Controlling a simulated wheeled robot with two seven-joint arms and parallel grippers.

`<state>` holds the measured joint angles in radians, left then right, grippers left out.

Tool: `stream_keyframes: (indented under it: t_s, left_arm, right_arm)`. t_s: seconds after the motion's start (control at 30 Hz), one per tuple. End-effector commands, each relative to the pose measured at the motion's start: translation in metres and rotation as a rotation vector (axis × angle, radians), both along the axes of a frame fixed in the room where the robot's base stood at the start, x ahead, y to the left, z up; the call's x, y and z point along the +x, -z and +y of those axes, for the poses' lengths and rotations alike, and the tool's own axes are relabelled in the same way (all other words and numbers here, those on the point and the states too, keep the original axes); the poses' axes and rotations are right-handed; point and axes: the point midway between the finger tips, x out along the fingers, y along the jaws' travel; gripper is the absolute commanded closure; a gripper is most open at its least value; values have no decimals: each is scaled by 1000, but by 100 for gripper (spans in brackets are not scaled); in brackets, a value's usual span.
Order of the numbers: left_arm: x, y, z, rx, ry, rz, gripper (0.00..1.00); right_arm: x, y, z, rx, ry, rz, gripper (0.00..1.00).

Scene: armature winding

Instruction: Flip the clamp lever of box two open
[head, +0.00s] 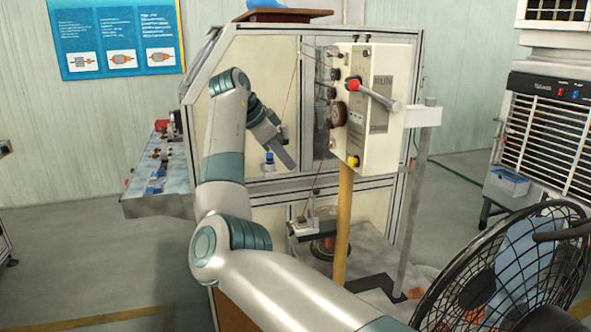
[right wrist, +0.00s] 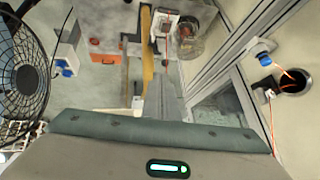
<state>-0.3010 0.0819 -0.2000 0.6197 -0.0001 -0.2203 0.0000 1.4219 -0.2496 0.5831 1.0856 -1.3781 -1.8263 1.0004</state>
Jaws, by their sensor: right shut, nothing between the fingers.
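My right arm reaches up from the bottom of the head view, and its gripper (head: 284,156) is shut and empty in front of the cream panel of the machine cabinet. In the right wrist view the closed grey fingers (right wrist: 167,96) point away from the camera. A white control box (head: 382,72) stands right of the gripper, with a red-ended grey lever (head: 378,96) on its front. A small blue-topped fitting (head: 268,162) sits beside the gripper; a similar blue one shows in the wrist view (right wrist: 264,58). No label marks box two, and I cannot tell which part is its clamp lever. My left gripper is out of view.
A red wire (head: 319,180) runs down to a small white device (head: 304,227) above a copper spool (head: 324,246). A yellow post (head: 343,225) stands under the control box. A black fan (head: 510,265) is at lower right. A side shelf (head: 157,180) holds small parts.

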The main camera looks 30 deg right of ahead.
Motion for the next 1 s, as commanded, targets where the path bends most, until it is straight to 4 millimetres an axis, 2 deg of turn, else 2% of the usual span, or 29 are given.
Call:
stream_keyframes:
  t_s: [0.27,0.63,0.8,1.0]
  left_arm:
    - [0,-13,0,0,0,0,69]
    - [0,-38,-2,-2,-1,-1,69]
    - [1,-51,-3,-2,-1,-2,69]
    - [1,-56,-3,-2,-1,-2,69]
  right_arm:
    - [2,24,-19,0,0,3,100]
    - [7,75,-57,0,0,2,100]
    - [14,88,-75,-1,1,2,100]
    - [19,98,-84,-1,-1,1,100]
